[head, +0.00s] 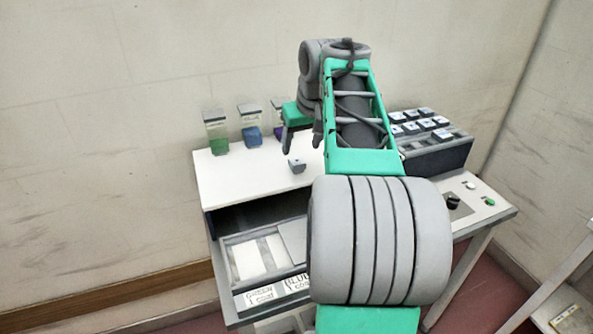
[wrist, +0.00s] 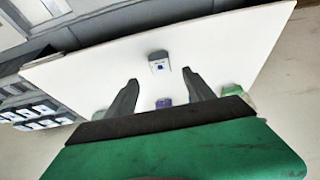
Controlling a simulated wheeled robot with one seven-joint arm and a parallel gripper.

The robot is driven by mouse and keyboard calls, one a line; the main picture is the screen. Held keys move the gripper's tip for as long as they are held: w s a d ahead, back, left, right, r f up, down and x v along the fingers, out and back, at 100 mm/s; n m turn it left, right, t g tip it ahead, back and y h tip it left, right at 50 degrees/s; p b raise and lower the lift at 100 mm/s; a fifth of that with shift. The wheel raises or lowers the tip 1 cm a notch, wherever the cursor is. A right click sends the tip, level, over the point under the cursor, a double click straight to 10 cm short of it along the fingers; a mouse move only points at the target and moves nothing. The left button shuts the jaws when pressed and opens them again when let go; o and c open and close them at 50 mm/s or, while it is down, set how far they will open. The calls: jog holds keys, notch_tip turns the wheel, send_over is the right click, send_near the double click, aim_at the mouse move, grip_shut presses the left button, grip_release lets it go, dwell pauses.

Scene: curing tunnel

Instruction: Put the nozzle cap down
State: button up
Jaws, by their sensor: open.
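The nozzle cap appears to be the small grey block with a pale, dark-marked face (head: 297,166), resting on the white top of the bench (head: 235,184). In the wrist view the cap (wrist: 159,64) sits on the white surface just past the fingertips, roughly centred between them. My gripper (head: 302,148) is open and empty, above and close to the cap. In the wrist view both fingers of my gripper (wrist: 160,76) are spread, with nothing between them. The exact height of the fingertips over the surface is hard to tell.
Jars with green (head: 216,133), blue (head: 251,125) and purple contents stand along the bench's back edge. A dark rack (head: 440,153) with several similar small blocks is at right. Below, a recess holds a tray (head: 240,240) with coat labels. White surface left of the cap is clear.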

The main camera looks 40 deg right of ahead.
aim_at(297, 161)
jog(key=x, duration=0.6)
jog(key=shift+f, duration=0.35)
jog(key=shift+c, duration=0.3)
grip_shut()
